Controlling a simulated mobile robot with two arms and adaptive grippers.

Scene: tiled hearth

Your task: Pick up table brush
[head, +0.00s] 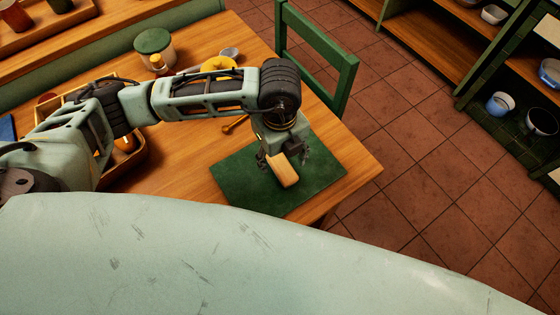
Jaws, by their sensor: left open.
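The table brush (286,171) shows as a light wooden block on the green mat (241,193), near the right end of the wooden table. My left gripper (284,160) points down at the brush, with its fingers on either side of the far part of it. The fingers are open, and I cannot tell whether either touches the brush. The gripper hides the far end of the brush, and its bristles do not show. My right gripper is not in view.
A green-lidded jar (154,46), a yellow item (218,66) and a small grey cup (229,53) stand farther back. A wooden tray (125,168) lies under my left arm. A green chair (318,58) stands against the far edge. Tiled floor is clear at right.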

